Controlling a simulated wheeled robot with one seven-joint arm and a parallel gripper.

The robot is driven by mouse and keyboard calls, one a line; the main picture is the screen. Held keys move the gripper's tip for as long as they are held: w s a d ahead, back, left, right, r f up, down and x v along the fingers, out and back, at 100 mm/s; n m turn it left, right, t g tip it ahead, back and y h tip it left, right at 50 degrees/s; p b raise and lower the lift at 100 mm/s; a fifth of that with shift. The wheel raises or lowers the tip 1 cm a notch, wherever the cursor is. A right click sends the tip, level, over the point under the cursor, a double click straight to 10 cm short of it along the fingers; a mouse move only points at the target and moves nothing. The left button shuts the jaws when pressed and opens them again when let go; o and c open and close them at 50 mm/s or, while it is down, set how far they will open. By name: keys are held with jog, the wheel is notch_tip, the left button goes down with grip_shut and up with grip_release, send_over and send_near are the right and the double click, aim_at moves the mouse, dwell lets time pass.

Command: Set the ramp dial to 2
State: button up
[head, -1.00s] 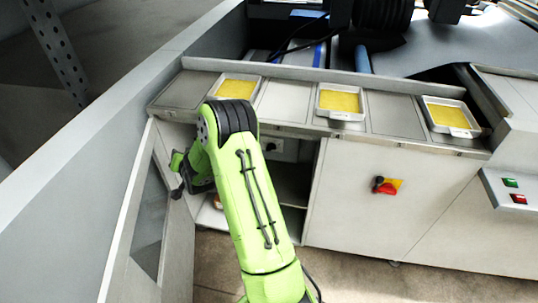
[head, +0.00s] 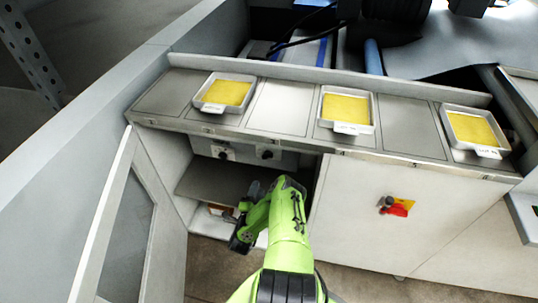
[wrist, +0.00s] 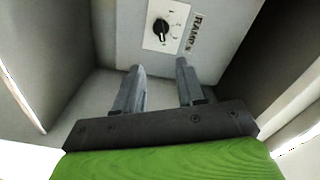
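The ramp dial (wrist: 162,29) is a black knob on a white scale plate, on a grey panel with a "RAMP" label (wrist: 197,32) beside it. The scale marks are too small to read, so its setting is unclear. My gripper (wrist: 158,67) is open and empty, its two fingers apart and pointing toward the panel below the dial, not touching it. In the head view two dark knobs, a left one (head: 222,153) and a right one (head: 267,154), sit in the open cabinet; I cannot tell there which is the ramp dial. My gripper (head: 256,187) is at the cabinet opening, below them.
The cabinet's door (head: 112,215) stands open at the left. A shelf (head: 215,183) lies below the knobs. Above, a ledge holds three trays of yellow sheet, one in the middle (head: 346,108).

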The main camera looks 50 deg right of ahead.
jog(key=b, duration=1.2)
send_near(268, 158)
jog(key=x, duration=0.8)
jog(key=shift+w+d+f, duration=0.1)
jog(key=shift+w+d, duration=0.05)
jog(key=shift+w, duration=0.05)
grip_shut()
